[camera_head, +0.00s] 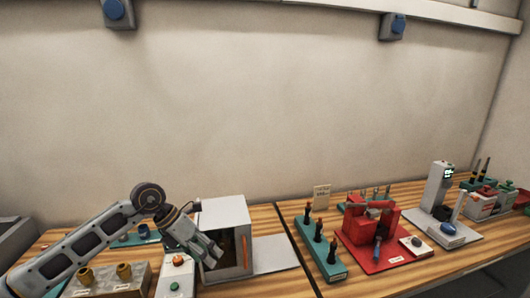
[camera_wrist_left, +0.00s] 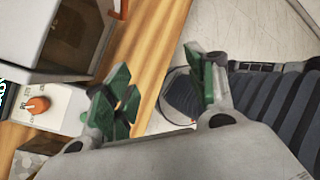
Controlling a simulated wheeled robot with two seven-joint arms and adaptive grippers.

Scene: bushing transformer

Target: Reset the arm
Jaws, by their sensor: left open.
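My left arm comes in from the left, and its gripper (camera_head: 212,256) is in front of the white box (camera_head: 224,212) on the wooden bench. In the left wrist view the two green-padded fingers (camera_wrist_left: 160,88) stand apart with nothing between them. The white box (camera_wrist_left: 68,10) shows there at the upper left, with a dark opening. The gripper hides part of the box front in the head view. My right gripper is in neither view.
A block with brass-coloured bushings (camera_head: 106,278) lies further left. A teal tool rack (camera_head: 322,258) and a red fixture (camera_head: 370,222) stand on the right. The back wall (camera_head: 240,100) bounds the bench.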

